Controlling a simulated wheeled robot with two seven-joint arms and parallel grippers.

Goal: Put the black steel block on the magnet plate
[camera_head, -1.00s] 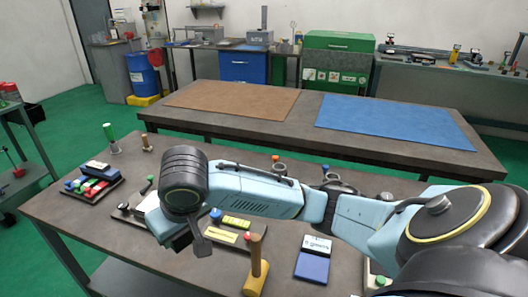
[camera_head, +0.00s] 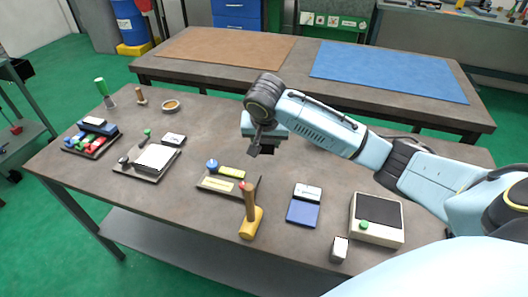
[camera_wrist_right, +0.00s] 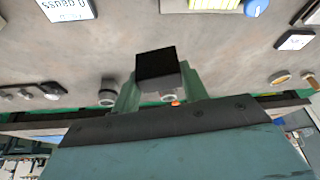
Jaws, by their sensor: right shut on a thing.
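The black steel block (camera_wrist_right: 157,66) is between the fingers of my right gripper (camera_wrist_right: 155,92), which is shut on it, in the right wrist view. In the head view this gripper (camera_head: 262,148) is over the table's middle, and the dark block (camera_head: 267,150) shows just below it, apparently clear of the table. A blue plate (camera_head: 302,212) with a white readout lies nearer me and to the right; the readout (camera_wrist_right: 68,6) shows "0 gauss" in the wrist view. I take it as the magnet plate; its top is empty. My left gripper is not in view.
A wooden-handled yellow stand (camera_head: 250,220) is left of the blue plate. A board with yellow pieces (camera_head: 222,182) lies left of my gripper.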

